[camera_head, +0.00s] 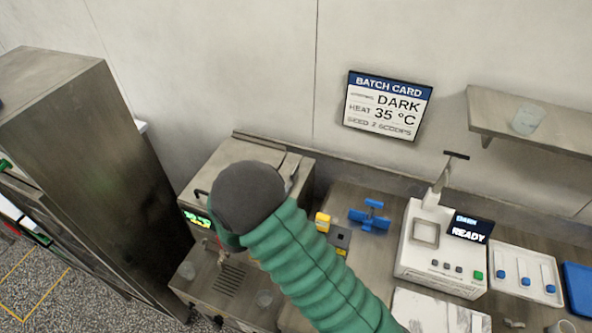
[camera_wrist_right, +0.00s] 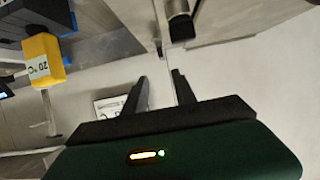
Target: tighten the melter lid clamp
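The melter (camera_head: 240,152) is a steel box with a lid, a green display and a black handle on its left. My right arm, in a green sleeve, reaches across its front right side and covers part of the lid. In the right wrist view my right gripper (camera_wrist_right: 161,90) has its two black fingers apart with nothing between them. A short metal cylinder with a black end (camera_wrist_right: 181,26) hangs just beyond the fingertips, not touching them. It may be part of the lid clamp, but I cannot tell. The clamp is not clearly seen in the head view. My left gripper is not in view.
A yellow thermometer-like block (camera_wrist_right: 44,60) is near the wrist, left. Right of the melter are a blue valve-shaped part (camera_head: 370,215), a white machine reading READY (camera_head: 440,250) and a white tray (camera_head: 525,270). A tall steel cabinet (camera_head: 90,150) stands left.

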